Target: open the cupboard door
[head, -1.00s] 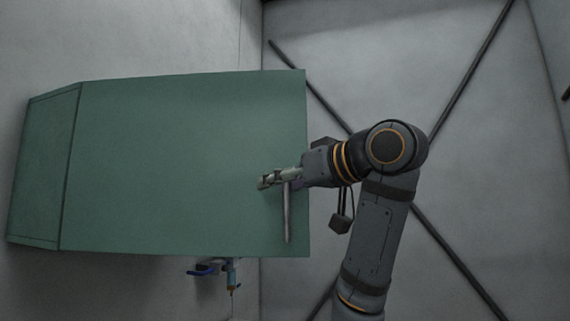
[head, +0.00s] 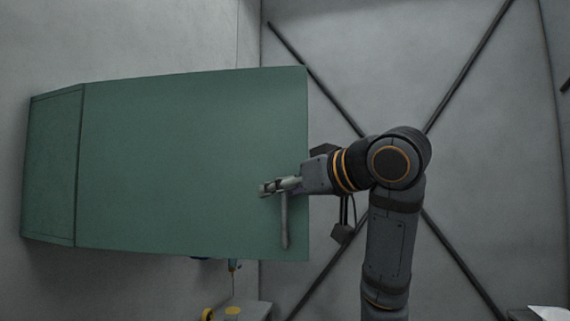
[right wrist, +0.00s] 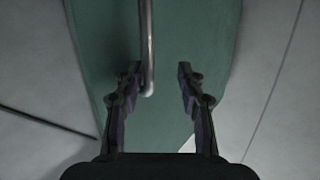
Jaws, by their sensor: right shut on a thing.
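The green cupboard door (head: 180,165) is a broad flat panel, with a narrower green cupboard side (head: 52,165) at its left. Its slim metal handle (head: 284,222) stands upright near the right edge and also shows in the right wrist view (right wrist: 147,45). In the right wrist view the handle lies between the fingers (right wrist: 158,85), close against the left one. The cupboard's inside is hidden; I cannot tell how far the door stands ajar. My left gripper is not in view.
Below the door hangs a small blue item (head: 233,266), partly hidden. A yellow roll (head: 208,314) and a grey ledge (head: 250,312) show at the bottom. Grey walls with dark diagonal bars stand behind.

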